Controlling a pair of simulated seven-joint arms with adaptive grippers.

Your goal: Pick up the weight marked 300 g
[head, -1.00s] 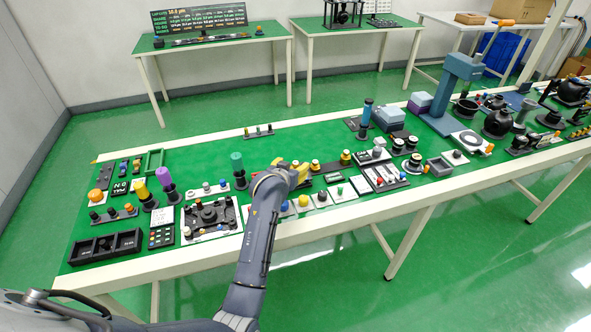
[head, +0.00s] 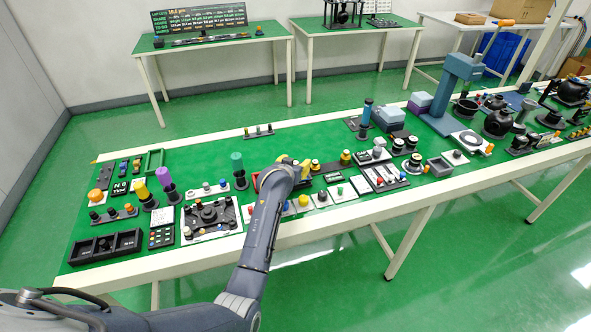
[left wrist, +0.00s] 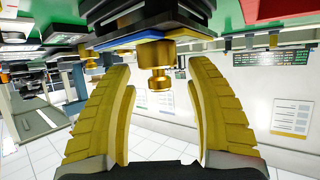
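My left gripper (head: 304,168) is over the middle of the long bench, and its wrist hides much of what lies under it in the head view. In the left wrist view, which appears upside down, the yellow fingers of the left gripper (left wrist: 160,75) are spread apart. A brass weight with a knob (left wrist: 158,60) shows between and beyond the fingertips, with a visible gap on both sides. It appears to sit on a dark holder with a blue edge (left wrist: 125,42). No mark is readable on it, so I cannot tell whether it is the 300 g one. My right gripper is out of view.
A teal-topped post (head: 237,165) stands just left of the gripper. Small panels with buttons, such as one with a yellow button (head: 303,201), lie in front. Black-and-yellow knobbed items (head: 345,157) stand to the right. The green bench top behind (head: 215,150) has free room.

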